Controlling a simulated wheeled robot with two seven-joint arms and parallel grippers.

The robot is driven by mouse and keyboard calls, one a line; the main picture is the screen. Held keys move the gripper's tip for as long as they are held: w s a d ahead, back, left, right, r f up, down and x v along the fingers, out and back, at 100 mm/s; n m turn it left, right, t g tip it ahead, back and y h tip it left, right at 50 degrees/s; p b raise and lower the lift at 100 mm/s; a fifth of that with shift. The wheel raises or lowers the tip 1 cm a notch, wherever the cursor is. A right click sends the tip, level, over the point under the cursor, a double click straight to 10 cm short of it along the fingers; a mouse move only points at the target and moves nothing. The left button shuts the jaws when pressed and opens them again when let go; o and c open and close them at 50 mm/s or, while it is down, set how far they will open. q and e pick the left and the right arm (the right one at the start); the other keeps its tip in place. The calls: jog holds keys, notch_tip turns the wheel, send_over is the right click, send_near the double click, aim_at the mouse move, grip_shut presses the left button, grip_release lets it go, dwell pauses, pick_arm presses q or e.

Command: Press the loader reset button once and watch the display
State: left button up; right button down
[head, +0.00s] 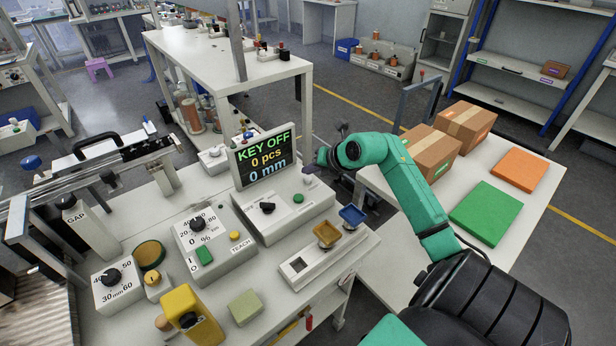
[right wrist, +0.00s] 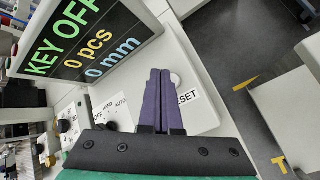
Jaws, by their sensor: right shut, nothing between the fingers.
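The display (head: 262,160) stands on the loader control box (head: 285,222) and reads KEY OFF, 0 pcs, 0 mm. The same display (right wrist: 85,40) fills the upper left of the right wrist view. A pale round reset button (right wrist: 176,79) sits beside the RESET label (right wrist: 188,96), partly hidden by my fingers. My right gripper (head: 311,168) is shut and empty at the box's right end, beside the display. Its purple fingers (right wrist: 159,73) overlap the button's left side in the wrist view; I cannot tell whether they touch it. My left gripper is not in view.
A black selector knob (head: 267,208) and a green button (head: 298,199) are on the same box. Cardboard boxes (head: 430,152) are on the right table.

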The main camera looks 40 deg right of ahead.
aim_at(310, 184)
notch_tip(310, 184, up, 5)
jog(key=p, duration=0.4)
dwell(0.4)
jog(key=shift+f, duration=0.1)
dwell(0.4)
